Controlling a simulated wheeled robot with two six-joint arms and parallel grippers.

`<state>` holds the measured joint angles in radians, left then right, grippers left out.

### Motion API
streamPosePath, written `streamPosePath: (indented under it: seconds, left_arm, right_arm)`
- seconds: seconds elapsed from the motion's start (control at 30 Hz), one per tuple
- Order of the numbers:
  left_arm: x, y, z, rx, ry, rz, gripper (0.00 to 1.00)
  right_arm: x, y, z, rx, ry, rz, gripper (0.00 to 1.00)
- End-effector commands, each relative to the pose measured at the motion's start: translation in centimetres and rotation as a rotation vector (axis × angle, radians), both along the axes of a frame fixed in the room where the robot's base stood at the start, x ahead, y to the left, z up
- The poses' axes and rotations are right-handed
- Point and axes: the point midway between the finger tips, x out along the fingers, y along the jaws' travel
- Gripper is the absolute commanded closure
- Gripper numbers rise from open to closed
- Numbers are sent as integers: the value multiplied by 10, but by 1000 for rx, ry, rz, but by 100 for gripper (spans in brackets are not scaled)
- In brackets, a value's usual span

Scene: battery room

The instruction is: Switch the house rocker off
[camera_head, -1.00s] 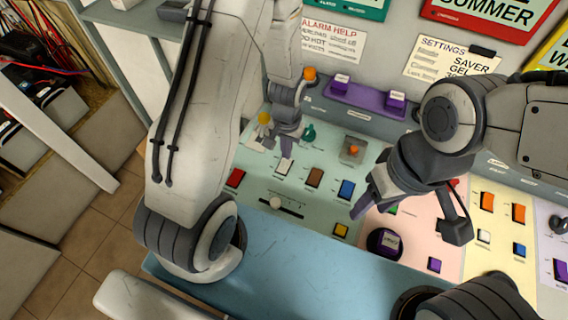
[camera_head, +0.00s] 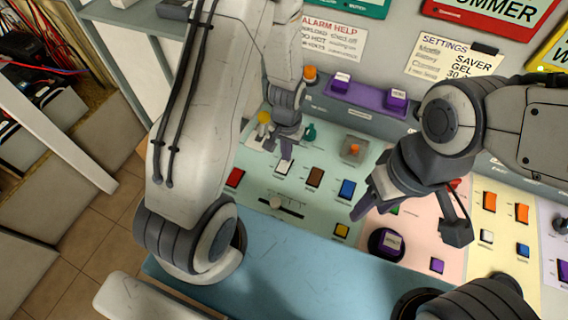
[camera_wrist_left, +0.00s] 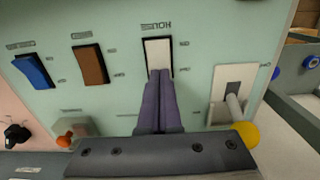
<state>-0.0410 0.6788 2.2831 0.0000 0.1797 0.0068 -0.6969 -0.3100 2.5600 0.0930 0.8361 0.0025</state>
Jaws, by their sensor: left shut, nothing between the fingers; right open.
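The house rocker (camera_head: 283,167) is a white rocker on the pale green panel; in the left wrist view (camera_wrist_left: 158,53) it sits in a black frame under a label reading HOUSE upside down. My left gripper (camera_head: 287,156) is shut and empty. In the left wrist view its purple fingertips (camera_wrist_left: 159,75) are at the rocker's near end, overlapping it; I cannot tell whether they press it. My right gripper (camera_head: 366,206) is open and empty, above the boundary of the green and pink panels.
A brown rocker (camera_head: 315,177) and a blue rocker (camera_head: 347,189) stand in the same row, with a red one (camera_head: 235,178) on the other side. A yellow-knobbed lever (camera_wrist_left: 246,134) rises close beside my left fingers. A slider (camera_head: 276,203) lies below the row.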

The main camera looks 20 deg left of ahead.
Motion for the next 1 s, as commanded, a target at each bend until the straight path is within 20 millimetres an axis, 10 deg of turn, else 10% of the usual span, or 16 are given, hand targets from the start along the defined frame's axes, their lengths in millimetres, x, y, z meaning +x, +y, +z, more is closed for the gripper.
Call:
streamPosePath:
  seconds: [0.43,1.0]
  left_arm:
    - [0,0,-1,0,1,0,100]
    - [0,0,45,0,0,0,100]
  right_arm:
    - [0,0,0,0,0,1,50]
    - [0,0,40,0,0,2,50]
